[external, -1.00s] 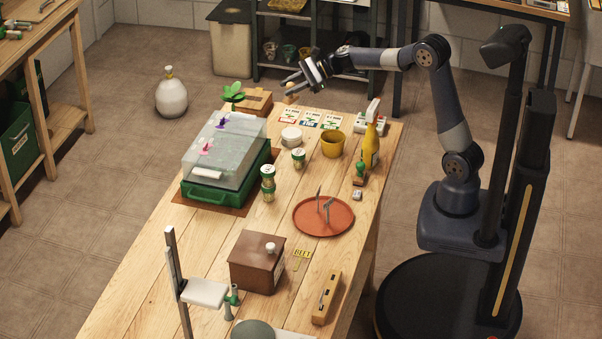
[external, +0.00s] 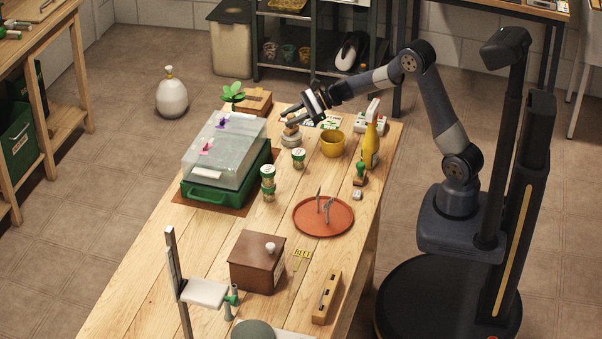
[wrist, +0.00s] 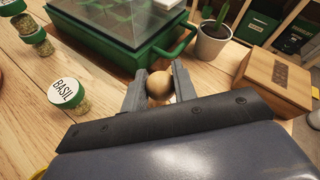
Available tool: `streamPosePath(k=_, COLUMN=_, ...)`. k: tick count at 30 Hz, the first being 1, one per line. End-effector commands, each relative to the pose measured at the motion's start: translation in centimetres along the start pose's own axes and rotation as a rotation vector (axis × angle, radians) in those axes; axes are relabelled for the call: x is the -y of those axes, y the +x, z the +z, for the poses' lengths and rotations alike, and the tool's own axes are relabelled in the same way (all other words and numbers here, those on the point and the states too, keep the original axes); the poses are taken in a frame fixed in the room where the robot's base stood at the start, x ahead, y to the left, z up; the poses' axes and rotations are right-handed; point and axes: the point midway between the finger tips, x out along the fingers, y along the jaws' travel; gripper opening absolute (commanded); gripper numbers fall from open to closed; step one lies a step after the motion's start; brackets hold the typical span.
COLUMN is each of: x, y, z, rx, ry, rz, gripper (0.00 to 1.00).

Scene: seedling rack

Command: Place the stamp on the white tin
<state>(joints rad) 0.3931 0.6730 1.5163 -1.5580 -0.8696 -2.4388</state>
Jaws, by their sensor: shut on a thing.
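My gripper (external: 290,114) is shut on the stamp's round wooden knob, and it hangs low over the far part of the table. The stamp (external: 292,127) is directly above the white tin (external: 291,139); I cannot tell whether the two touch. The low round tin stands on the table, partly covered by the stamp. In the wrist view the brown knob of the stamp (wrist: 159,86) sits between my two fingers (wrist: 158,92); its base and the tin are hidden there. A second stamp with a green handle (external: 360,172) stands on the right of the table.
A green propagator with clear lid (external: 222,150) is left of the tin. A yellow pot (external: 332,145) and seed packets (external: 328,121) are close on the right. Green-lidded jars (external: 298,158) stand nearer the camera. A wooden box (external: 257,103) and potted plant (external: 233,93) are behind.

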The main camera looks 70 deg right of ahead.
Motion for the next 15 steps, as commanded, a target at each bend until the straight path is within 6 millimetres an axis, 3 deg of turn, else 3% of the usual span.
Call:
streamPosePath(k=8, x=-0.12, y=0.13, z=-0.30, rx=0.000, ry=-0.001, rz=0.000, gripper=0.04)
streamPosePath(k=9, x=-0.09, y=0.09, z=-0.22, rx=0.000, ry=-0.001, rz=0.000, gripper=0.28)
streamPosePath(k=15, x=-0.07, y=0.07, z=-0.17, rx=0.000, ry=0.000, rz=0.001, gripper=0.45)
